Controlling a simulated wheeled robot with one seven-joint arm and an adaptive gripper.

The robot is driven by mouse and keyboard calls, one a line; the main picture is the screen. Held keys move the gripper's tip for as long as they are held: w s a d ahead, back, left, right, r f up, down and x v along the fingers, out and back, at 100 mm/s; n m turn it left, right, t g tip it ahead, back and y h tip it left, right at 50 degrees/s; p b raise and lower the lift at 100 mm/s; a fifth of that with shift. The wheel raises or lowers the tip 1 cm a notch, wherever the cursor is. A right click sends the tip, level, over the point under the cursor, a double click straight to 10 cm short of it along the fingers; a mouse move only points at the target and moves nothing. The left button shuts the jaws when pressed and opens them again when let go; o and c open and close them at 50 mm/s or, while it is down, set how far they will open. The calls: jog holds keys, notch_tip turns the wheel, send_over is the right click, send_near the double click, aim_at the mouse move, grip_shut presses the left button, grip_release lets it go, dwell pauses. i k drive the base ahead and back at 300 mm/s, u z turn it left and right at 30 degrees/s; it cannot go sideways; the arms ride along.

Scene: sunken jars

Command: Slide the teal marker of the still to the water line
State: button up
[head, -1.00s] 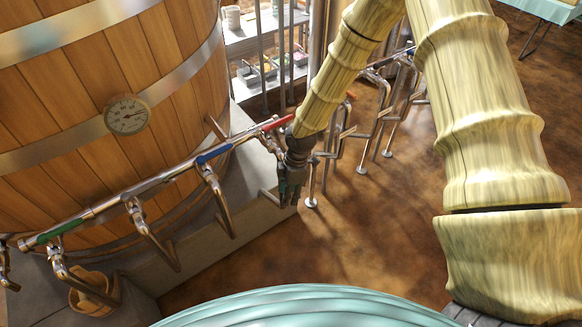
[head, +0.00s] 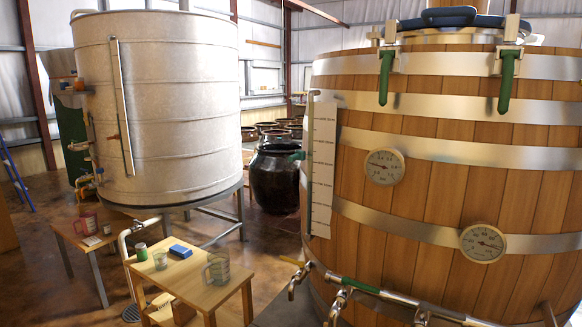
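A large wooden vat (head: 440,190) with metal bands stands at the right in the head view. A white scale strip (head: 323,165) with dark marks is fixed upright on its left side. A thin upright tube (head: 308,195) runs along the strip's left edge. A teal marker (head: 298,156) sticks out to the left of it, in the upper half of the strip. I cannot make out a water line in the tube. The vat carries no label naming it the still. My gripper is not in view.
A grey metal tank (head: 165,100) with its own upright gauge (head: 122,110) and orange marker (head: 113,137) stands at the left. A small wooden table (head: 190,285) bears cups and a blue block (head: 180,251). Dark jars (head: 272,180) stand behind. Taps line the vat's lower front.

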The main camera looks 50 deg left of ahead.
aim_at(299, 155)
jog(key=k, duration=0.15)
jog(key=u, duration=2.8)
jog(key=i, duration=2)
jog(key=z, duration=2.15)
